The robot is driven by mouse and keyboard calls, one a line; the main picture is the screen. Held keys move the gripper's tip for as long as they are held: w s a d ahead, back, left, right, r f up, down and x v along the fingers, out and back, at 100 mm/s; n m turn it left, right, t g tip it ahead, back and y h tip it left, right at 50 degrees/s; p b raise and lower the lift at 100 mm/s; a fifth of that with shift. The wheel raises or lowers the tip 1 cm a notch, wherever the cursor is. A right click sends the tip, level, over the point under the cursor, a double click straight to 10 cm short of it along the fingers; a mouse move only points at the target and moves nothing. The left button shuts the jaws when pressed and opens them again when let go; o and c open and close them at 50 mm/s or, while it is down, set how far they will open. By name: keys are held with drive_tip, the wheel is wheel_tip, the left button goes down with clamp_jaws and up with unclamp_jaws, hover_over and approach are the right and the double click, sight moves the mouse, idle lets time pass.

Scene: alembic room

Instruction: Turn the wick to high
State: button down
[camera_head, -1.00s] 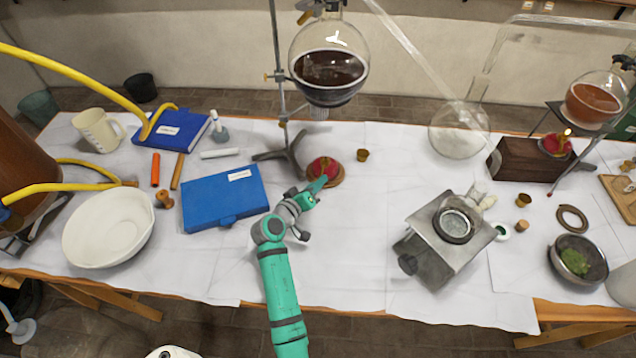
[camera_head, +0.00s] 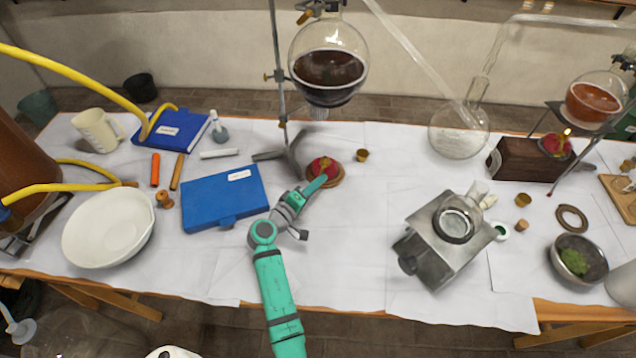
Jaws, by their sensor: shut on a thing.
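A red spirit burner (camera_head: 321,166) with a brass top sits on a round wooden base under the large round flask (camera_head: 328,66) of dark liquid. My gripper (camera_head: 322,180) is at the burner's front edge, at the end of my green arm. It is shut on a part of the burner, seemingly its wick control; the fingers hide that part. A second red burner (camera_head: 556,145) with a small flame stands at the right under a flask of orange liquid (camera_head: 594,100).
A metal stand (camera_head: 283,150) rises just left of the burner. A blue case (camera_head: 225,197) lies left of my arm. A small brass cup (camera_head: 362,155) is right of the burner. A metal box device (camera_head: 440,245) stands farther right, with bare cloth between.

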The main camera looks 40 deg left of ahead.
drive_tip(key=c, duration=1.8)
unclamp_jaws()
drive_tip(key=shift+c, duration=0.2)
drive_tip(key=shift+s, duration=0.1)
drive_tip(key=s, duration=0.3)
drive_tip(key=s+r, duration=0.1)
drive_tip(key=s, duration=0.6)
drive_tip(key=shift+s+a+r, duration=0.1)
drive_tip(key=shift+s+r, duration=0.05)
drive_tip(key=shift+s, duration=0.15)
